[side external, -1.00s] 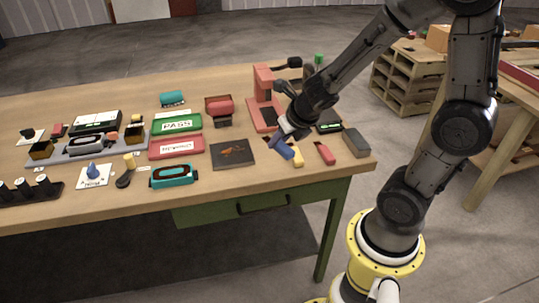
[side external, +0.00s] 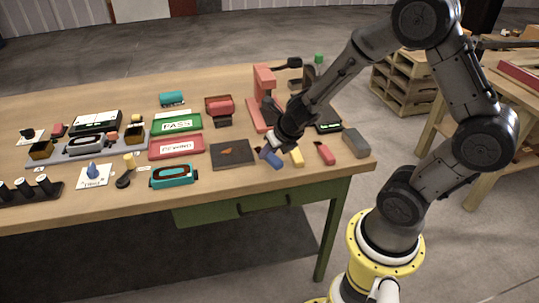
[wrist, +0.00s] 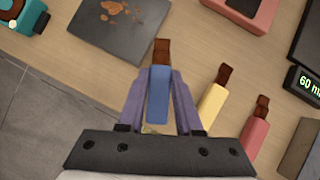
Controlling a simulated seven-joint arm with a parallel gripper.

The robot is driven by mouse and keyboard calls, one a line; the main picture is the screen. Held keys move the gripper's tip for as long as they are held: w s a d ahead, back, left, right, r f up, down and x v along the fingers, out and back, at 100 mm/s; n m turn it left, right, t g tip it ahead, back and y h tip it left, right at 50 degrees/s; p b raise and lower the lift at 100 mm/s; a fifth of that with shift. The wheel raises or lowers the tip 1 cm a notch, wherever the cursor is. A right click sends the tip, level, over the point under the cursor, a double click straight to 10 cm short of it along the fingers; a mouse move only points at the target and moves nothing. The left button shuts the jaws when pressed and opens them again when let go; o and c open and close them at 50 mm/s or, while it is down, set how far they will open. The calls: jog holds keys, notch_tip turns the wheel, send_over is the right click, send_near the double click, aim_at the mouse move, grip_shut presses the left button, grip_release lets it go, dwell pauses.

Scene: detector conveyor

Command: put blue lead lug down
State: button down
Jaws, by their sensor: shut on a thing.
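The blue lead lug (side external: 274,161) has a blue body and a brown metal tip. In the wrist view the lug (wrist: 158,95) lies lengthwise between the purple fingers of my gripper (wrist: 158,103), which is shut on it, with the brown tip pointing away from the wrist. In the side view my gripper (side external: 268,153) is low over the table's front right area, left of the yellow lug. The lug is at or very near the table top; I cannot tell if it touches.
A yellow lug (wrist: 212,106) and a red lug (wrist: 255,129) lie just right of the blue one. A dark plate with brown marks (side external: 233,153) is to the left. A red press-like stand (side external: 264,95) is behind, and a grey block (side external: 355,142) is at the right.

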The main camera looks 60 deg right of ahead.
jog(key=shift+f, duration=0.8)
jog(key=shift+f, duration=0.1)
jog(key=c, duration=0.6)
grip_release()
